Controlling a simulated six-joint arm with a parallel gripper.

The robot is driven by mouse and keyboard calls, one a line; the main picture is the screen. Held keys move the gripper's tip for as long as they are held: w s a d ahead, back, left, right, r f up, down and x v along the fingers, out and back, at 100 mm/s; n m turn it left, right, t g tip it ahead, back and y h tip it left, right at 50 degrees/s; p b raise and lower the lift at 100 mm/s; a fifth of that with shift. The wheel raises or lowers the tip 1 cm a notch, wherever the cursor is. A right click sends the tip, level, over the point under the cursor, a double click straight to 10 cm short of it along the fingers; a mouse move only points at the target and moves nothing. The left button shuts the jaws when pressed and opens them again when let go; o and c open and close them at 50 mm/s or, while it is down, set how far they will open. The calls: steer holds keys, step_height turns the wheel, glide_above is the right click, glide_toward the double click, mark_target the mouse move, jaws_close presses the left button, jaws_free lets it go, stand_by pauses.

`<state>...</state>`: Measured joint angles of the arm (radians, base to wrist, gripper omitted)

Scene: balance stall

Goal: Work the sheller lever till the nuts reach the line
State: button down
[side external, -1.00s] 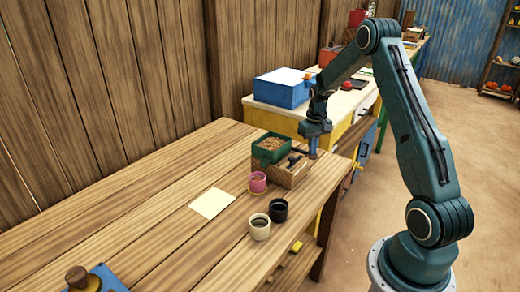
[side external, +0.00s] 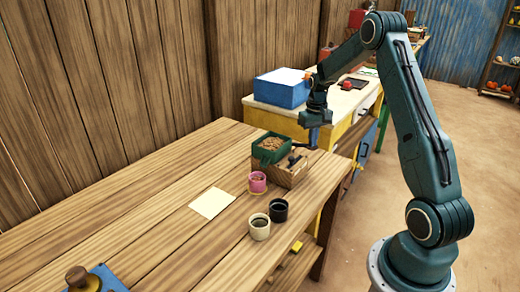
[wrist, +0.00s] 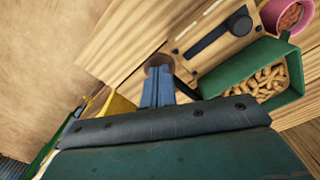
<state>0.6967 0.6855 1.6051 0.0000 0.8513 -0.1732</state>
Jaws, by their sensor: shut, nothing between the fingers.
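The sheller is a wooden block (side external: 290,177) with a green hopper (side external: 258,154) full of tan nuts (wrist: 262,82). Its dark lever (side external: 301,148) sticks out on the right and ends in a brown knob, seen in the wrist view (wrist: 159,61). My gripper (side external: 314,140) is above the lever's end in the side view. In the wrist view its blue fingers (wrist: 158,84) are together and empty, overlapping the knob; I cannot tell whether they touch it. A pink cup (side external: 257,187) stands against the block's front with reddish-brown nuts inside. Its fill line cannot be made out.
A black cup (side external: 278,215) and a cream cup (side external: 259,233) stand in front of the sheller. A pale sheet (side external: 212,203) lies to the left. A blue object with a brown knob (side external: 88,280) is at the near left. The table's middle is clear.

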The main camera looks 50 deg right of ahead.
steer(key=shift+w+r, duration=0.1)
steer(key=shift+r, duration=1.45)
steer(key=shift+a, duration=0.1)
steer(key=shift+a+r, duration=0.15)
steer(key=shift+r, duration=0.1)
steer(key=s+a+r+n+t+h, duration=0.1)
steer(key=s+a+r+n, duration=0.15)
steer(key=a+r, duration=0.65)
steer(key=s+a+r+n+t, duration=0.1)
steer(key=s+a+r+t, duration=0.15)
steer(key=a+r, duration=0.65)
steer(key=s+a+f+n+t+y, duration=0.1)
steer(key=s+a+n+t, duration=0.1)
steer(key=s+a, duration=1.2)
steer(key=shift+s, duration=1.25)
